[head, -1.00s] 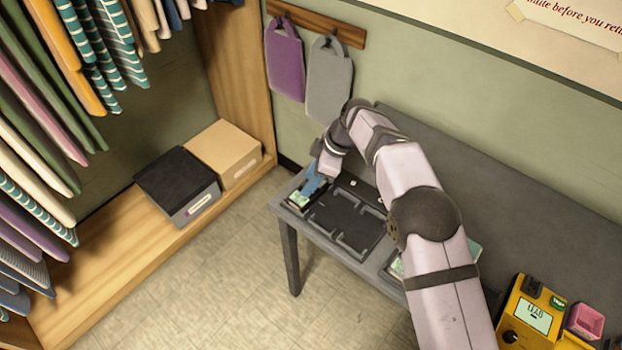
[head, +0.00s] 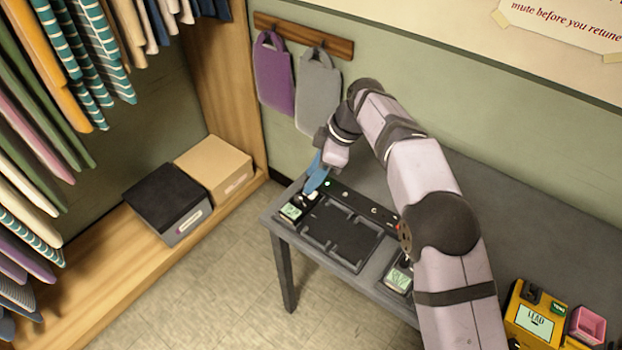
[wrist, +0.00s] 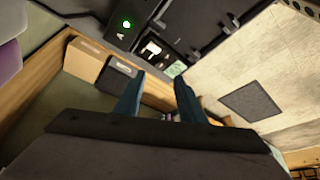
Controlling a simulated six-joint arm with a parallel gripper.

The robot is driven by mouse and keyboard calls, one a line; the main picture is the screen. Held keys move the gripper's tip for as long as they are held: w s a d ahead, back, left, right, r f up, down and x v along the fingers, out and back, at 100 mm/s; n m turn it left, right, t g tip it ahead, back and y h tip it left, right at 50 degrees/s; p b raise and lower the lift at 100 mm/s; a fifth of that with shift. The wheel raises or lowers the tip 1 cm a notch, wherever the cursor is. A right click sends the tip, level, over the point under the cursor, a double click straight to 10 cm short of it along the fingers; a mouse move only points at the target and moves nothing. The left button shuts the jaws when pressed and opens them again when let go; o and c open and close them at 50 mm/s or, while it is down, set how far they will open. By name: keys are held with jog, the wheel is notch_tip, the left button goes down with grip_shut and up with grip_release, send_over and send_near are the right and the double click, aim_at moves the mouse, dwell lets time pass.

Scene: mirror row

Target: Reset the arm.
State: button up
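My gripper (head: 314,184) has blue fingers and hangs above the left end of the dark grey bench. In the wrist view my gripper (wrist: 158,97) shows its two fingers spread apart, with nothing between them. Below the fingers is a small dark unit with a pale green screen (head: 290,211); the unit's screen also shows in the wrist view (wrist: 175,70). The fingers appear apart from it. A glowing green light (wrist: 127,23) beside a letter A shows in the wrist view.
A black recessed tray (head: 342,232) lies on the bench. A second unit with a green screen (head: 398,279) is partly behind my arm. A yellow device marked LEAD (head: 535,318) and a pink bin (head: 588,325) stand at right. Two boxes (head: 167,203) (head: 214,168) sit on the wooden shelf.

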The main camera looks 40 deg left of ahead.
dwell(0.3)
jog(key=w+d+r+m+t+h+p, duration=0.1)
jog(key=w+d+m, duration=0.35)
jog(key=d, duration=0.95)
jog(key=w+d+r+m+t+h+p, duration=0.1)
jog(key=d+r+m, duration=0.1)
jog(key=d+m, duration=0.85)
jog(key=s+d+f+m+h, duration=0.1)
jog(key=s+d+m, duration=0.3)
jog(key=s+d, duration=0.5)
jog(key=s+d+f+m+h, duration=0.1)
jog(key=s+d+f+m, duration=0.1)
jog(key=s+d+m, duration=0.3)
jog(key=s+d+p, duration=0.1)
jog(key=s+d, duration=0.3)
jog(key=d, duration=0.7)
jog(key=shift+s+f, duration=0.15)
jog(key=shift+f, duration=0.25)
